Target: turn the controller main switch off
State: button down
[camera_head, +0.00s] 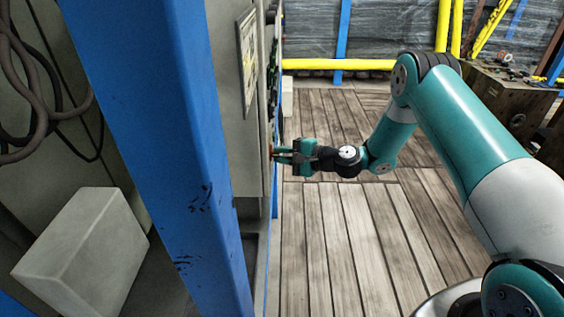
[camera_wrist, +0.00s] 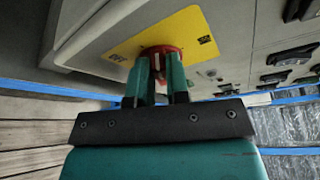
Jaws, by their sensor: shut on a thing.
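The controller main switch has a red part (camera_wrist: 161,51) on a yellow plate (camera_wrist: 120,52), seen in the wrist view on a grey cabinet face. My gripper (camera_wrist: 162,70) is shut on the red switch, with its two teal fingers reaching up to it. The fingers hide much of the switch, so its exact angle cannot be told. In the head view my gripper (camera_head: 279,156) reaches left to the side of the grey cabinet (camera_head: 225,90), and only a small reddish bit of the switch (camera_head: 272,152) shows at the fingertips.
Several black handles or connectors (camera_wrist: 292,55) line the cabinet to the right in the wrist view. A blue post (camera_head: 160,120) and a pale box (camera_head: 85,250) stand at the left. A wooden block (camera_head: 510,95) is at the back right. The plank floor (camera_head: 335,235) is clear.

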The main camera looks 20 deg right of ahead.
jog(key=n+b, duration=0.2)
jog(key=b, duration=0.2)
jog(key=f+n+t+y+b, duration=0.1)
jog(key=n+b, duration=0.1)
jog(key=b, duration=0.2)
jog(key=shift+s+f, duration=0.1)
jog(key=c, duration=1.1)
grip_release()
